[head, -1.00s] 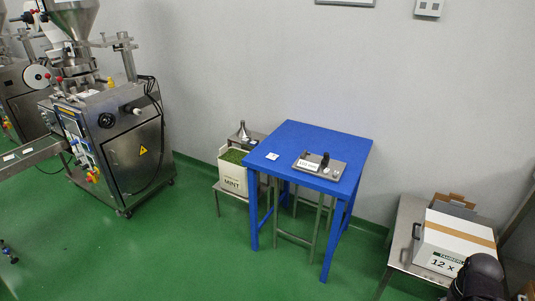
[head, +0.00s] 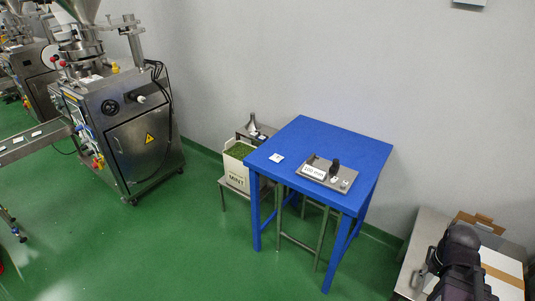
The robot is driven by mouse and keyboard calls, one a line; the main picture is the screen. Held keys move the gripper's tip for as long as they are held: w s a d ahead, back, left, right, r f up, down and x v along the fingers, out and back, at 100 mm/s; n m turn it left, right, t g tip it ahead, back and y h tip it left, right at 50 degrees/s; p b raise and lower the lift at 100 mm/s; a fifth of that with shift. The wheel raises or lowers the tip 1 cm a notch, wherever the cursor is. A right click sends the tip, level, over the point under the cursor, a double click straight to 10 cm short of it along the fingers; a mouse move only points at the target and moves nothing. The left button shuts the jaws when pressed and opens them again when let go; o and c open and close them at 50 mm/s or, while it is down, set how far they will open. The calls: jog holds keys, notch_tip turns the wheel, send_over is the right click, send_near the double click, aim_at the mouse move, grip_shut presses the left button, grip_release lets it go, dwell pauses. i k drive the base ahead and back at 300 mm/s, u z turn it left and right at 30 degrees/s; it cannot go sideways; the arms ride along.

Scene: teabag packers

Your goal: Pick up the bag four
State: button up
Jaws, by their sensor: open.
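Small white bags lie on the conveyor at the left edge: one bag (head: 36,133) and another bag (head: 17,141) nearer the left. Another small white square bag (head: 277,158) lies flat on the left part of the blue table (head: 335,138). No readable number shows on any of them, so I cannot tell which is bag four. Part of my dark arm shows at the bottom right, over the bench there. My gripper's fingertips cannot be made out in the picture.
A grey device with a label and black knob (head: 329,172) sits on the blue table. A steel packing machine (head: 135,140) stands left, and a carton (head: 505,270) lies bottom right. Green floor between is open.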

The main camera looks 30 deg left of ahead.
aim_at(276, 158)
jog(key=u, duration=0.4)
jog(key=i, duration=1.35)
jog(key=u, duration=0.2)
